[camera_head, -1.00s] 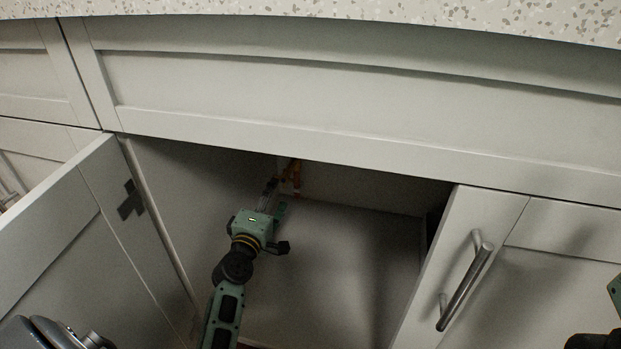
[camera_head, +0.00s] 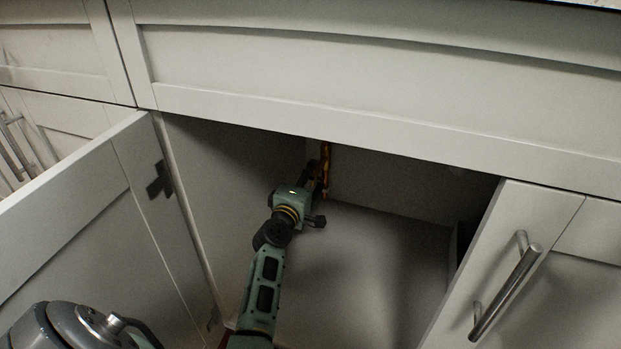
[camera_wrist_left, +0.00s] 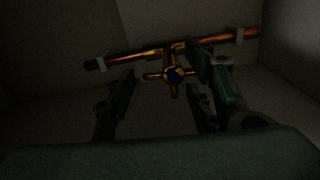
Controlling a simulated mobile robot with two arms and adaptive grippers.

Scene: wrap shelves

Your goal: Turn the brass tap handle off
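The brass tap handle (camera_wrist_left: 173,76) has cross-shaped arms and a dark blue centre. It sits on a copper pipe (camera_wrist_left: 125,60) that runs across the left wrist view. In the head view the brass and copper pipework (camera_head: 325,160) shows as a thin upright piece at the back of the cabinet, with the handle hidden or too small to make out. My left gripper (camera_head: 315,178) reaches into the cabinet close to it. In the left wrist view my left gripper (camera_wrist_left: 160,88) is open, its fingers apart on either side of the handle. My right gripper is out of view.
An open cabinet door (camera_head: 90,215) stands on the left. Another door with a metal bar handle (camera_head: 505,292) bounds the opening on the right. The cabinet's top edge (camera_head: 330,140) hangs over my arm. The cabinet floor (camera_head: 370,260) is clear.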

